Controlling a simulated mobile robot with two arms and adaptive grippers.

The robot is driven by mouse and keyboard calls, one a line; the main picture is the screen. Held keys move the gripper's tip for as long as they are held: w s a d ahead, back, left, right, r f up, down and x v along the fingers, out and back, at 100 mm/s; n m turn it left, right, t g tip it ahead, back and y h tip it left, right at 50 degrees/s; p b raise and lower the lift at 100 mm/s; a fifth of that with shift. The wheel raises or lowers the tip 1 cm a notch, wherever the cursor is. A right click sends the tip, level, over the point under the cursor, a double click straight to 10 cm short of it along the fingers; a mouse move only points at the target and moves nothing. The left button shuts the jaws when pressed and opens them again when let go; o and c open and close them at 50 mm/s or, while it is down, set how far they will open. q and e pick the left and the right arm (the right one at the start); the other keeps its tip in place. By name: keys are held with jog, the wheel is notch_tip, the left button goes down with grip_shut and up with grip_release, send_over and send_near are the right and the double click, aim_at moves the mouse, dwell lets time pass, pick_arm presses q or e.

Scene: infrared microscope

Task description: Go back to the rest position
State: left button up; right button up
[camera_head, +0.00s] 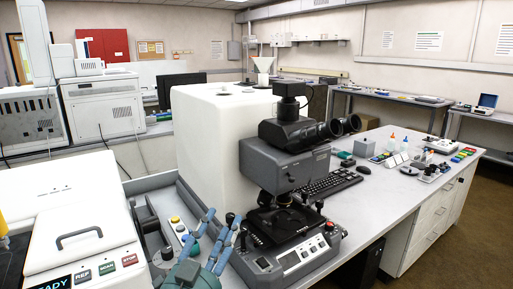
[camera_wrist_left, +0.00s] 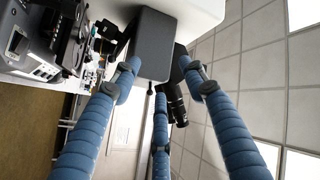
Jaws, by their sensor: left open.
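My left gripper (camera_head: 217,226) shows at the bottom centre of the head view, with blue segmented fingers pointing up. It is just left of the infrared microscope (camera_head: 283,160), near its stage and base; I cannot tell whether it touches anything. In the left wrist view the fingers (camera_wrist_left: 158,85) are spread apart with nothing held between them. The dark grey microscope housing (camera_wrist_left: 152,45) shows beyond the fingertips, and the stage (camera_wrist_left: 70,35) is at the upper left. My right gripper is in neither view.
A white instrument (camera_head: 75,225) with a handled lid stands at the left. A keyboard (camera_head: 330,185), mouse (camera_head: 363,170) and small bottles are on the bench (camera_head: 395,190). Open floor (camera_head: 455,240) lies at right.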

pick_arm(q)
jog(key=s+a+f+n+g+y, duration=0.1)
jog(key=s+a+f+n+g, duration=0.1)
jog(key=f, duration=0.5)
jog(key=s+a+f+n+g+y, duration=0.2)
jog(key=s+a+f+g, duration=0.1)
jog(key=f, duration=0.5)
jog(key=s+a+f+n+g+y, duration=0.2)
jog(key=s+a+f+g, duration=0.1)
jog(key=f, duration=0.4)
jog(key=shift+s+a+f, duration=0.2)
jog(key=shift+s+a, duration=0.2)
jog(key=shift+s, duration=0.05)
jog(key=shift+s+a+f, duration=0.2)
jog(key=shift+s+a, duration=0.15)
jog(key=shift+s, duration=0.1)
jog(key=s+a+f+n+g, duration=0.15)
jog(key=s+f+g, duration=0.35)
jog(key=s, duration=0.6)
jog(key=s+a+f+n+g, duration=0.1)
jog(key=s+a+f+g, duration=0.15)
jog(key=s+f, duration=0.65)
jog(key=s+f+g, duration=0.2)
jog(key=s+f, duration=0.1)
jog(key=f, duration=2.1)
jog(key=s+a+f+g, duration=0.1)
jog(key=s+a+f, duration=0.1)
jog(key=s+f, duration=1.5)
jog(key=shift+s+y, duration=0.25)
jog(key=shift+y, duration=0.05)
